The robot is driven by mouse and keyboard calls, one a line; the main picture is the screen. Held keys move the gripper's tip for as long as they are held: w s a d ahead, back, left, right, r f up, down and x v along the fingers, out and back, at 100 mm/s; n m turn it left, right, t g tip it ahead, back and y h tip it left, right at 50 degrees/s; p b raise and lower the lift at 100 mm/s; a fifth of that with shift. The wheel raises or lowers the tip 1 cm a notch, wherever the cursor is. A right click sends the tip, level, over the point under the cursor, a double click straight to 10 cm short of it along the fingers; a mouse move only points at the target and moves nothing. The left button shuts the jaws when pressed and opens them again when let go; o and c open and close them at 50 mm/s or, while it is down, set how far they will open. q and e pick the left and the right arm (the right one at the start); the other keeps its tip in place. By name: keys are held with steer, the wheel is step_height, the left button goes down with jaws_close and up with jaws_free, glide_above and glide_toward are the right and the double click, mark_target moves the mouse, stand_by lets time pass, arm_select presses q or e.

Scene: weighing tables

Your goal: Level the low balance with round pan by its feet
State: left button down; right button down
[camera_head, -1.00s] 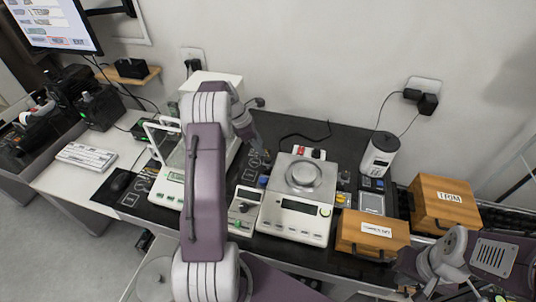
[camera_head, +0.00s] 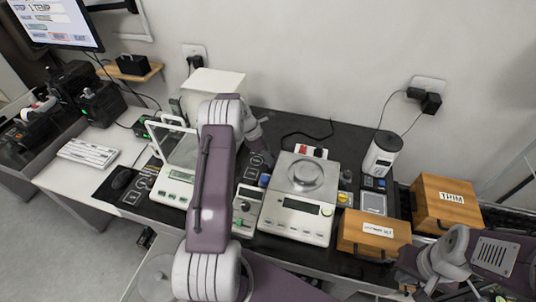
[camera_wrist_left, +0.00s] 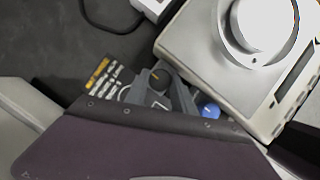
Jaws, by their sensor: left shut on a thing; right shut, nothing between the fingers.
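The low balance (camera_head: 296,222) with a round pan (camera_head: 305,173) stands mid-table; it fills the upper right of the left wrist view (camera_wrist_left: 200,45). A blue foot knob (camera_head: 264,181) shows at its left side, also in the left wrist view (camera_wrist_left: 209,110). A yellow knob (camera_head: 344,198) is at its right. My right gripper (camera_head: 436,286) is shut and empty at the lower right, partly cut off.
A smaller instrument (camera_head: 245,212) stands close at the balance's left, and a draft-shielded balance (camera_head: 175,187) farther left. Two wooden boxes (camera_head: 372,230) (camera_head: 446,203) and a white device (camera_head: 381,155) stand to the right. Bare dark mat (camera_head: 285,125) lies behind the balance.

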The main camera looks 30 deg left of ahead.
arm_select(q)
steer(key=shift+r, duration=0.1)
steer(key=shift+w+a+m+h, duration=0.1)
steer(key=shift+m+h, duration=0.2)
steer(key=shift+m, duration=0.5)
steer(key=shift+w+m+g, duration=0.1)
steer(key=shift+m+g, duration=0.4)
steer(key=shift+m, duration=0.3)
steer(key=shift+m+g, duration=0.5)
steer(key=shift+m, duration=0.7)
steer(key=shift+w+m+b, duration=0.1)
steer(key=shift+m+b, duration=0.5)
steer(key=shift+m, duration=0.1)
steer(key=shift+h, duration=0.3)
steer(key=c, duration=1.3)
jaws_free()
steer(key=shift+g, duration=0.3)
steer(key=shift+c, duration=0.2)
steer(key=shift+r, duration=0.1)
